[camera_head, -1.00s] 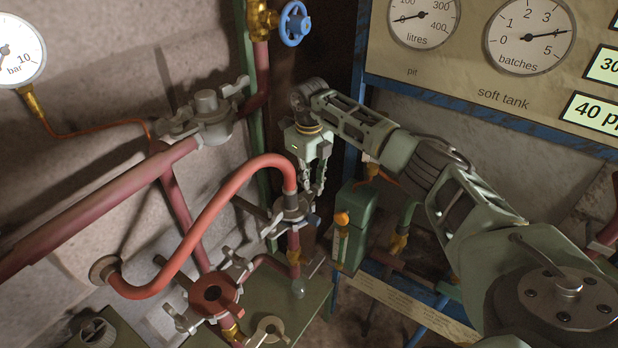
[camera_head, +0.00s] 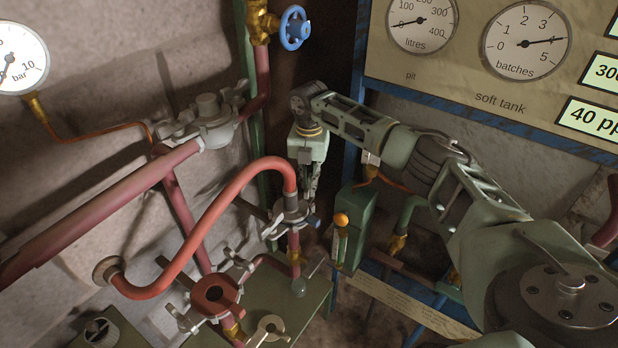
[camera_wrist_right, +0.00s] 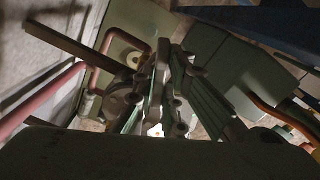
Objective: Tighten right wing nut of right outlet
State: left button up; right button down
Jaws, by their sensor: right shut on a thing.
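The right outlet is the grey clamp (camera_head: 290,211) where the curved red pipe (camera_head: 222,207) comes down onto a vertical pipe. Its right wing nut (camera_head: 312,221) shows as a small piece at the clamp's right side, partly covered by my fingers. My right gripper (camera_head: 311,197) points down from above and is shut on this wing nut. Its two fingers look close together, seen almost edge-on. In the right wrist view the gripper fingers (camera_wrist_right: 166,85) come together over the dark clamp; the nut between them is hard to make out. My left gripper is not in view.
An open red flange (camera_head: 214,296) with wing nuts sits lower left. Another grey clamp (camera_head: 208,125) is on the upper left pipe. A green box with an orange knob (camera_head: 341,220) stands close to the right of the gripper. A gauge panel (camera_head: 460,72) fills the upper right.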

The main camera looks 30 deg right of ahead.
jog(key=m+p, duration=0.1)
jog(key=m, duration=0.3)
jog(key=shift+r+m, duration=0.1)
jog(key=shift+m, duration=0.3)
dwell(0.4)
jog(key=c, duration=1.8)
grip_release()
notch_tip(320, 180, up, 7)
jog(key=shift+r, duration=0.2)
